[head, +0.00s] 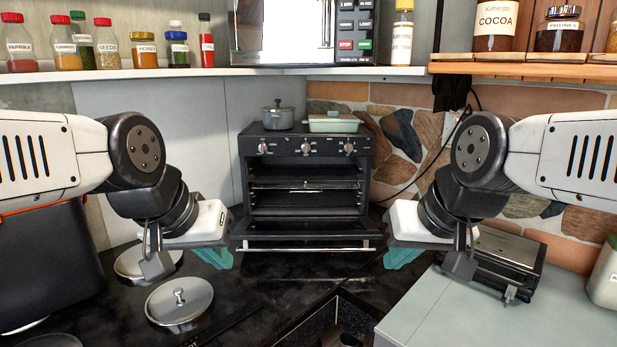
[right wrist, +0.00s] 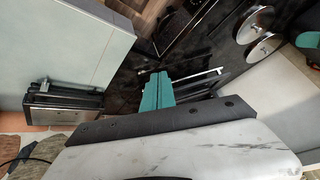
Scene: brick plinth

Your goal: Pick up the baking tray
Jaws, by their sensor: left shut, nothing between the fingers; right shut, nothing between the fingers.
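The small black oven (head: 306,212) stands at the back centre with its door (head: 305,236) folded down. A dark flat rack or tray (head: 304,184) shows inside it; I cannot tell which. A pale green rectangular dish (head: 334,124) sits on top of the oven at the right. I cannot tell which of these is the baking tray. My left gripper (head: 216,257) is shut and empty, in front of the oven to its left. My right gripper (head: 404,256) is shut and empty, to the oven's right; its teal fingers are pressed together in the right wrist view (right wrist: 157,91).
A grey pot (head: 277,116) stands on the oven. Round metal lids (head: 179,303) lie on the dark counter at left. A shelf with jars and a microwave (head: 290,30) hangs above.

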